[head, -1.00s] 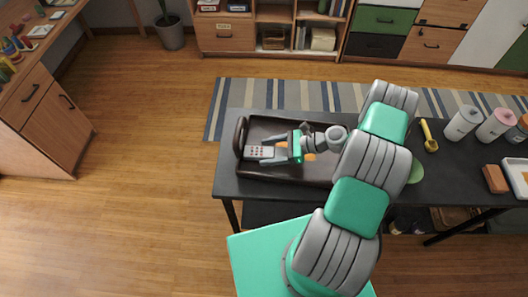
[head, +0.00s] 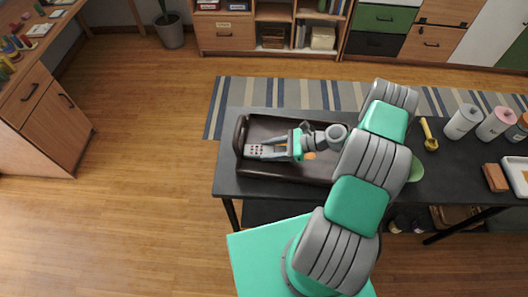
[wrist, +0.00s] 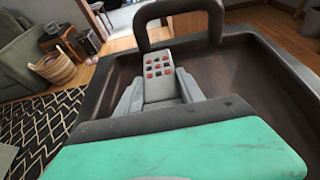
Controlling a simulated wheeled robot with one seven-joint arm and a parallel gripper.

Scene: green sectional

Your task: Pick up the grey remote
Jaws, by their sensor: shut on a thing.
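The grey remote (head: 258,151) with red and dark buttons is inside the dark brown tray (head: 290,178) on the black table. In the wrist view the remote (wrist: 160,79) lies between the two grey fingers of my gripper (wrist: 160,97), its button face up and its far end toward the tray's handle. My gripper (head: 268,149) is shut on the remote in the head view, one finger along each side. The remote's near end is hidden behind the gripper body. I cannot tell whether the remote touches the tray floor.
An orange item (head: 310,156) lies in the tray beside my gripper. The tray's raised handle (head: 240,136) stands just beyond the remote. To the right are a yellow scoop (head: 429,136), bottles (head: 463,121) and a brown block (head: 495,177). Open floor lies left of the table.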

